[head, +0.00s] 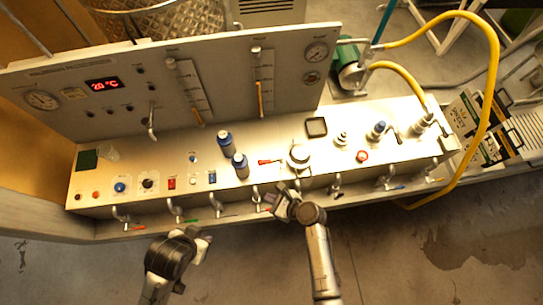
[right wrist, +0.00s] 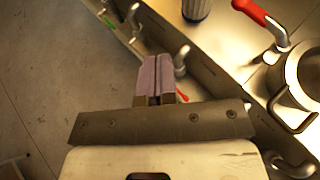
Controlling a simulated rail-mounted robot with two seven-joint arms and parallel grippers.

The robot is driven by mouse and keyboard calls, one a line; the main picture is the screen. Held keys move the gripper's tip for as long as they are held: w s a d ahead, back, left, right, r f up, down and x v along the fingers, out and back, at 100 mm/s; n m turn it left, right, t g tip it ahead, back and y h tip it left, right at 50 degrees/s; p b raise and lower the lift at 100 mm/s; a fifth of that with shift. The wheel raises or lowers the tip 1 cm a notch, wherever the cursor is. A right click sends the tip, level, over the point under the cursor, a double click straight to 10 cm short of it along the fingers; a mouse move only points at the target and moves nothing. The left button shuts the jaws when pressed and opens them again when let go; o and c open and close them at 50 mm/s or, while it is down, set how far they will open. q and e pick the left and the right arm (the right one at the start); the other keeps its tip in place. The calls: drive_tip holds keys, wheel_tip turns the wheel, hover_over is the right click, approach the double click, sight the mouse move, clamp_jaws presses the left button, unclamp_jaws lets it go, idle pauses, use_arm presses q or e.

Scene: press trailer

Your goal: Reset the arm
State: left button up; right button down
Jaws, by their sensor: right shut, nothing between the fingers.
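My right gripper (head: 275,199) is in front of the panel bench, close to its front edge and a row of taps. In the right wrist view its two fingers (right wrist: 157,72) are together with nothing between them. Taps and a red-handled lever (right wrist: 252,12) lie beyond the fingers. My left gripper (head: 203,239) is low and left of it, over the floor in front of the bench. It is small and turned, so its fingers are not clear.
The white bench (head: 280,175) carries blue-capped cylinders (head: 240,165), a round fitting (head: 299,156) and buttons. Taps (head: 256,194) jut from its front edge. An upright gauge panel (head: 215,95) stands behind. A yellow hose (head: 492,90) loops at right. The floor in front is clear.

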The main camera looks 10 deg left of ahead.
idle(0.3)
drive_tip(key=s+d+r+n+h, duration=0.1)
drive_tip(key=d+r+n+h, duration=0.3)
drive_tip(key=d+r+n, duration=0.55)
drive_tip(key=d+r+n+h, duration=0.25)
drive_tip(key=d+n, duration=0.35)
drive_tip(key=n, duration=0.9)
drive_tip(key=s+d+r+t+h, duration=0.2)
drive_tip(key=s+d+r+h, duration=0.2)
drive_tip(key=s+d, duration=0.45)
drive_tip(key=s+d+f+g, duration=0.2)
drive_tip(key=s+d+f, duration=0.15)
drive_tip(key=s, duration=0.45)
wheel_tip(320, 180, down, 33)
drive_tip(key=b, duration=3.1)
drive_tip(key=shift+s+a+m+h+b, duration=0.15)
drive_tip(key=shift+a+m+h+b, duration=0.2)
drive_tip(key=shift+b, duration=0.05)
